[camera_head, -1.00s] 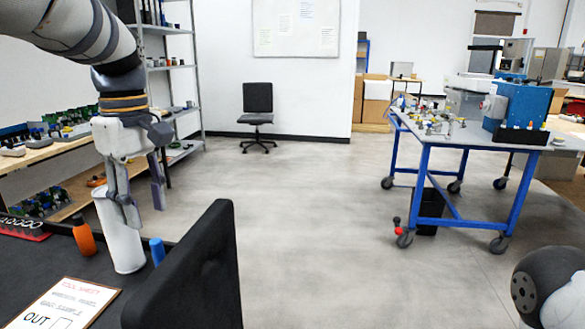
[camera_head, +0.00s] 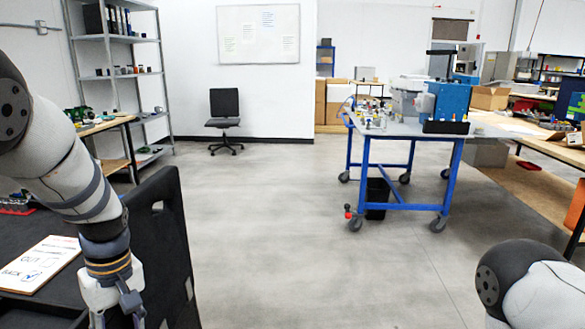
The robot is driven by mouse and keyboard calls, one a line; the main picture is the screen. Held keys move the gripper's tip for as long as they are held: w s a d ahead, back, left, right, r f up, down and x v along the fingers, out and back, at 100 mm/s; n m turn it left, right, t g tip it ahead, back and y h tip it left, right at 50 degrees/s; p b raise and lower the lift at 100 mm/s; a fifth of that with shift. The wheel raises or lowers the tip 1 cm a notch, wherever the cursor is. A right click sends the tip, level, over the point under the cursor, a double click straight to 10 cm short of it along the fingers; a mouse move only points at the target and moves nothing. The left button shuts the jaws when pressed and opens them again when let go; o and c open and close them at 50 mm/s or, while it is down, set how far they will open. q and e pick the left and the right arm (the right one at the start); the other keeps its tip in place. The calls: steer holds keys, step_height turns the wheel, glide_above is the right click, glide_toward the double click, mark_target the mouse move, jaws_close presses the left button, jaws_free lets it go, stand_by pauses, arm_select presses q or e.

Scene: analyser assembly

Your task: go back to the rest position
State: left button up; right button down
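My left arm comes in at the left edge and bends down. Its gripper (camera_head: 117,312) hangs low at the bottom left, beside the upright black panel (camera_head: 165,235) and right of the clipboard sheet (camera_head: 40,265). Its two fingers stand apart with nothing seen between them; their tips are cut off by the frame's lower edge. A rounded grey and white part of my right arm shows at the bottom right; my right gripper is out of view.
A blue wheeled table (camera_head: 395,130) with a blue device (camera_head: 450,102) stands across the room. A black chair (camera_head: 224,117) stands near the back wall, with a metal shelf (camera_head: 105,75) to its left. The floor (camera_head: 270,220) between is clear.

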arm_select(q)
steer(key=s+f+m, duration=0.2)
steer(key=s+f, duration=0.3)
steer(key=f, duration=0.4)
steer(key=s+d+f+m, duration=0.2)
steer(key=s+f, duration=0.1)
steer(key=s, duration=0.6)
steer(key=s+d+f+m, duration=0.2)
steer(key=s+f+m, duration=0.1)
steer(key=s, duration=0.7)
steer(key=s+d+f+m+g+h, duration=0.1)
steer(key=s+d+f+m, duration=0.2)
steer(key=s, duration=0.7)
steer(key=shift+s+f, duration=0.15)
steer(key=shift+f, duration=0.3)
